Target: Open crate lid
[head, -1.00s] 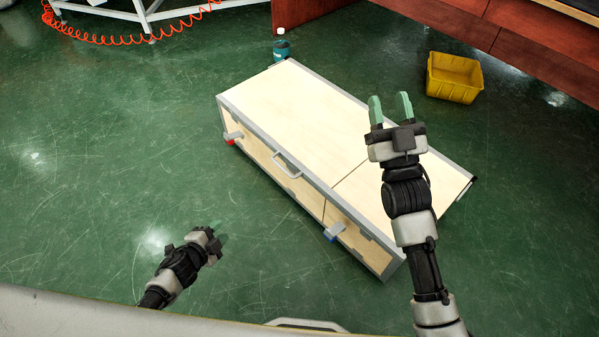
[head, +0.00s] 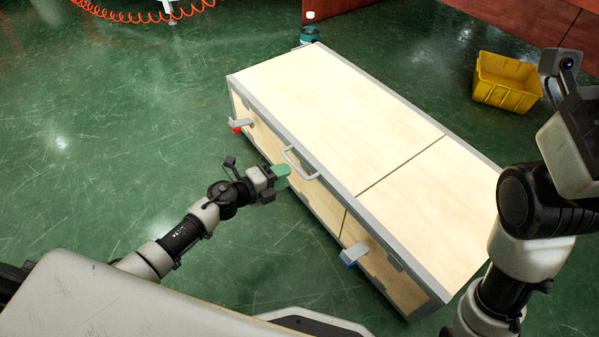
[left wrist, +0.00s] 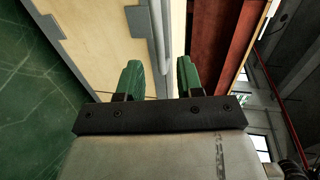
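The crate (head: 318,197) is a long pale wooden box with grey metal edges, and its lid (head: 330,105) lies flat and closed on top. A grey handle (head: 301,162) sits at the front edge of the lid. My left gripper (head: 285,174) is just in front of the crate, close to the handle. In the left wrist view my left gripper (left wrist: 160,76) has its green fingers apart, with a grey bar showing beyond the gap; I cannot tell if they touch it. My right gripper is at the right edge of the head view, its fingers not visible.
Two latches, one with a red part (head: 239,124) and one with a blue part (head: 353,256), stick out from the crate front. A yellow bin (head: 506,84) and a teal bottle (head: 309,36) stand behind it. The green floor to the left is clear.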

